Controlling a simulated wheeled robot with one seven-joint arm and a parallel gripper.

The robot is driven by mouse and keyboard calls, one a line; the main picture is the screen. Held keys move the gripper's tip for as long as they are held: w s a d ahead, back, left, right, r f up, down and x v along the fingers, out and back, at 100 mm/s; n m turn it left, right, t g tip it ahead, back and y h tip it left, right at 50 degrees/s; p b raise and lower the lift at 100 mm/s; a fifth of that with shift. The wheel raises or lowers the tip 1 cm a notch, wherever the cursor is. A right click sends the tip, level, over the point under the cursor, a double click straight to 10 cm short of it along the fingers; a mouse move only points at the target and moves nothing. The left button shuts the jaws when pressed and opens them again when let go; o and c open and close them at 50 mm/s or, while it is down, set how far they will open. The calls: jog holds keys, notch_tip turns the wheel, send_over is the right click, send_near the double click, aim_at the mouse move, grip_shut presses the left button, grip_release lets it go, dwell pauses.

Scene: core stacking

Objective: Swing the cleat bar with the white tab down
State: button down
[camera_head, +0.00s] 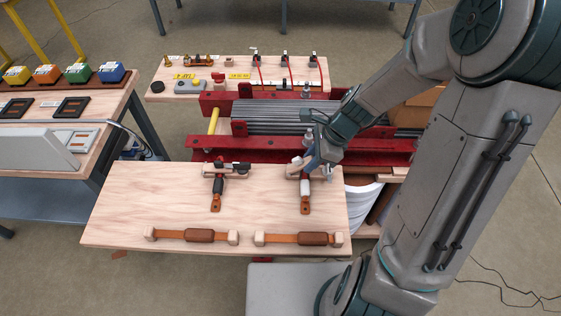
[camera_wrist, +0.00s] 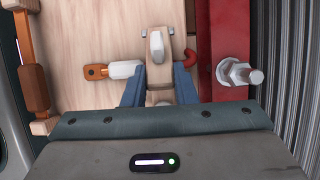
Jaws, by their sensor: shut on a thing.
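The cleat with the white tab (camera_head: 305,187) stands at the right of the wooden board (camera_head: 130,205), with an orange-brown end piece below the tab. My gripper (camera_head: 308,166) is over the upper part of this cleat and hides much of it. In the wrist view the white tab (camera_wrist: 124,69) lies left of my blue fingers. My gripper (camera_wrist: 158,92) is shut on the cleat bar (camera_wrist: 157,50), a pale piece with a grey-white top between the fingers. The bar's exact angle is hard to tell.
A similar cleat with a black tab (camera_head: 218,187) stands to the left. Two brown-gripped handles (camera_head: 199,236) lie along the board's front. A red frame (camera_head: 270,155) with grey rods is behind, and a metal bolt (camera_wrist: 238,73) sticks up close to my gripper's right.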

jog(key=shift+d+f, duration=0.15)
jog(key=shift+d, duration=0.05)
jog(key=shift+d+f+b, duration=0.2)
jog(key=shift+f+b, duration=0.15)
jog(key=shift+f, duration=0.05)
jog(key=c, duration=1.1)
grip_release()
jog(key=shift+d, duration=0.1)
jog(key=shift+r, duration=0.1)
jog(key=shift+r, duration=0.3)
jog(key=p+v, duration=0.3)
jog(key=v, duration=1)
jog(key=shift+r, duration=0.1)
